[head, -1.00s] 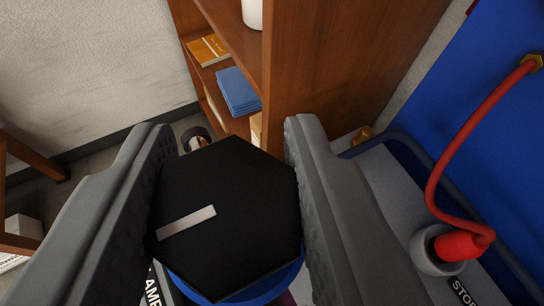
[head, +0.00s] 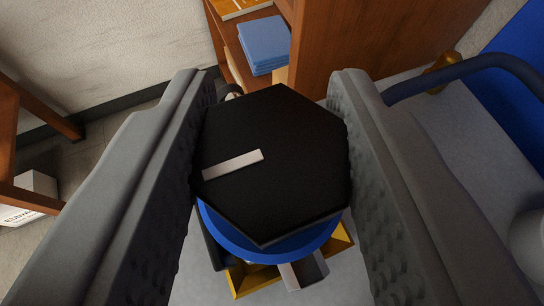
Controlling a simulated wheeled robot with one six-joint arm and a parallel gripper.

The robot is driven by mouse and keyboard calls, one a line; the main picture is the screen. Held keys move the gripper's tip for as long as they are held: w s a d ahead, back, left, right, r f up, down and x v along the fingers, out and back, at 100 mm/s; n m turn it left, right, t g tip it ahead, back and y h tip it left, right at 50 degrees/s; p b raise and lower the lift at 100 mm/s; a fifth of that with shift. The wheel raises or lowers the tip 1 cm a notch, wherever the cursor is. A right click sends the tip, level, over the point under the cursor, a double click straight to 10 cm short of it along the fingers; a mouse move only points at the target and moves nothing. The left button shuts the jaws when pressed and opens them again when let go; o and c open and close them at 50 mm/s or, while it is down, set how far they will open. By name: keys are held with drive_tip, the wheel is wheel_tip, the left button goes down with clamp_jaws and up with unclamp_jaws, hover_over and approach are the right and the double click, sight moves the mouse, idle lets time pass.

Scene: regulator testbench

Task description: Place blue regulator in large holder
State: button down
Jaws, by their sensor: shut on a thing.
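The blue regulator (head: 272,244) has a black hexagonal knob (head: 290,180) with a pale bar mark on top, and its blue round body shows below the knob. My gripper (head: 273,100) is shut on the knob, one finger on each side. Beneath the regulator a yellow square-edged frame (head: 250,283) shows in part, with a grey metal piece (head: 305,270) at its front. It may be the large holder. The regulator hides its middle, and I cannot tell whether the two touch.
A grey bench surface (head: 440,140) lies to the right, with a dark blue hose (head: 465,68) and a brass fitting (head: 442,75). A wooden shelf (head: 390,45) with blue books (head: 264,45) stands behind. A rounded grey thing (head: 528,245) is at the right edge.

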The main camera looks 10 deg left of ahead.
drive_tip(key=shift+f, duration=0.2)
drive_tip(key=c, duration=0.9)
unclamp_jaws()
drive_tip(key=shift+f, duration=0.1)
drive_tip(key=shift+c, duration=0.2)
drive_tip(key=v, duration=1.2)
drive_tip(key=shift+s, duration=0.15)
drive_tip(key=s+a+r+m+t+h, duration=0.1)
drive_tip(key=s+a+m+t+h, duration=0.1)
drive_tip(key=s, duration=3.9)
drive_tip(key=shift+a+r+m+t+h, duration=0.3)
drive_tip(key=shift+t+h, duration=0.2)
drive_tip(key=shift+t, duration=0.7)
